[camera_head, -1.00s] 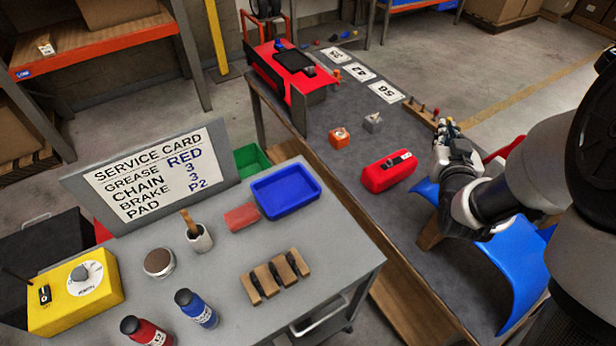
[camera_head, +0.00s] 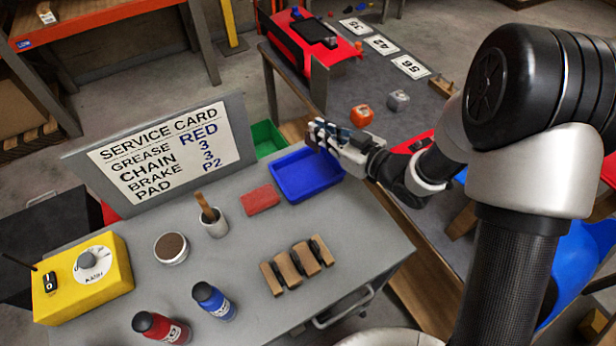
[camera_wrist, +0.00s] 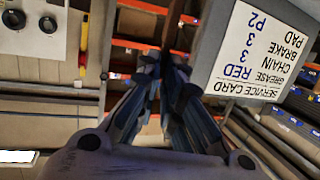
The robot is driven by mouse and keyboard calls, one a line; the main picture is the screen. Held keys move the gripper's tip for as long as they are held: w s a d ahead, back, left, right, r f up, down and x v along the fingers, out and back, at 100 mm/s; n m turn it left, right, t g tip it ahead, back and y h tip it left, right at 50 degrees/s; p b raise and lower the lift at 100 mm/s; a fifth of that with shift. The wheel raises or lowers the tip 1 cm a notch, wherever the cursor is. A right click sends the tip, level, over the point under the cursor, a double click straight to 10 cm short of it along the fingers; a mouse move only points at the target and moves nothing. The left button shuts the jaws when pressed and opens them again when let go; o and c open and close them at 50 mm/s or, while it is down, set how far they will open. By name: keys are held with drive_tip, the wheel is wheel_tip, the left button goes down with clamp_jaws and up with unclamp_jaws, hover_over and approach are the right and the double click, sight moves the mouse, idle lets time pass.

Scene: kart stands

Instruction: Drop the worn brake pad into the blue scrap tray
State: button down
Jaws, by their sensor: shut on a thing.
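The blue scrap tray (camera_head: 283,188) lies at the right back edge of the grey cart and looks empty. My gripper (camera_head: 318,132) is just past the tray's far right side, above the cart. It is shut on a small dark piece, taken as the worn brake pad, which is mostly hidden by the fingers. In the wrist view the gripper (camera_wrist: 168,80) shows its two fingers closing around this dark piece, too dark to make out in detail. A wooden rack (camera_head: 297,262) with dark pads stands on the cart.
A service card board (camera_head: 170,150) stands at the cart's back left. A red block (camera_head: 261,199), a cup with a brush (camera_head: 214,225), a round tin (camera_head: 171,248), bottles (camera_head: 214,300) and a yellow box (camera_head: 82,278) are on the cart. A green bin (camera_head: 268,138) is behind the tray.

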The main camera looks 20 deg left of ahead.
wheel_tip(320, 180, down, 5)
drive_tip(key=b, duration=0.3)
drive_tip(key=shift+w, duration=0.1)
drive_tip(key=c, duration=1.7)
unclamp_jaws()
drive_tip(key=shift+d, duration=0.1)
drive_tip(key=v, duration=1.2)
drive_tip(key=shift+r, duration=0.1)
